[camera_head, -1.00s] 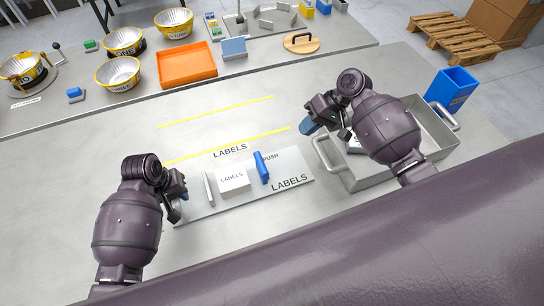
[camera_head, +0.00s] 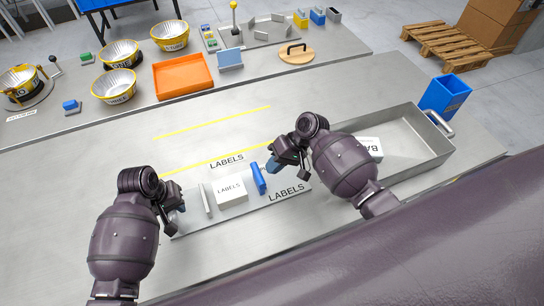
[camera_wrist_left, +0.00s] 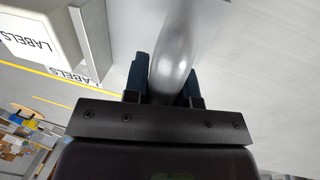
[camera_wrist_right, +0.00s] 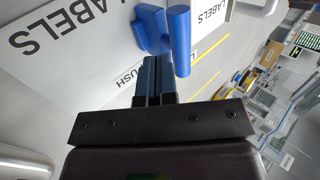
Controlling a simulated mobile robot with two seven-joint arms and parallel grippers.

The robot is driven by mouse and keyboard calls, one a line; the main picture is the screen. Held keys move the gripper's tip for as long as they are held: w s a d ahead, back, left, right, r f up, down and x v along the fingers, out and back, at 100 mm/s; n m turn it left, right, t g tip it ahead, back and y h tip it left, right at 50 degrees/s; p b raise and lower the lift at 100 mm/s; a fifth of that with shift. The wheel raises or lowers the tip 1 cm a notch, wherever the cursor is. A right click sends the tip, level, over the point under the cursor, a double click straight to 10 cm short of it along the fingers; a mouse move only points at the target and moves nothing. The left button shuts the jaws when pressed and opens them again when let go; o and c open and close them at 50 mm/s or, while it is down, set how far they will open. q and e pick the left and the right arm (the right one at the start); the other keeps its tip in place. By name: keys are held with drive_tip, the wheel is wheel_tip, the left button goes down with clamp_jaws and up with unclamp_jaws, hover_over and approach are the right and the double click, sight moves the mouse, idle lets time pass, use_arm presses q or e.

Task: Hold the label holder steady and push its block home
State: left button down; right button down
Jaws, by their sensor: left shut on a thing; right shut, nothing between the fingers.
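The label holder is a grey plate (camera_head: 243,211) marked LABELS, with a thin upright plate (camera_head: 206,198) near its left end. A white LABELS block (camera_head: 231,190) stands on it, with an upright blue pusher block (camera_head: 259,179) to its right. My left gripper (camera_head: 180,207) is at the holder's left end, shut on a smooth grey handle (camera_wrist_left: 175,48). My right gripper (camera_head: 276,165) is shut and empty, close to the right of the blue block. In the right wrist view its fingertips (camera_wrist_right: 155,65) are just short of the blue block (camera_wrist_right: 178,38); contact is not clear.
A grey metal bin (camera_head: 428,168) with a white box (camera_head: 369,148) inside stands right of the holder, partly behind my right arm. Yellow lines mark the table behind the holder. An orange tray (camera_head: 184,76) and several bowls stand on the far table.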

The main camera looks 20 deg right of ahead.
use_arm(q)
drive_tip(key=shift+s+a+f, duration=0.1)
drive_tip(key=shift+s+f, duration=0.05)
drive_tip(key=shift+f, duration=0.1)
use_arm(e)
drive_tip(key=shift+a+f, duration=0.15)
drive_tip(key=shift+a, duration=0.65)
drive_tip(key=a, duration=0.7)
use_arm(q)
drive_tip(key=shift+d, duration=0.2)
use_arm(e)
drive_tip(key=shift+a, duration=0.25)
drive_tip(key=shift+s, duration=0.1)
drive_tip(key=shift+d+r, duration=0.2)
drive_tip(key=shift+d, duration=0.2)
use_arm(q)
drive_tip(key=shift+a+r, duration=0.1)
use_arm(e)
drive_tip(key=d+f+v, duration=0.2)
drive_tip(key=v, duration=1.1)
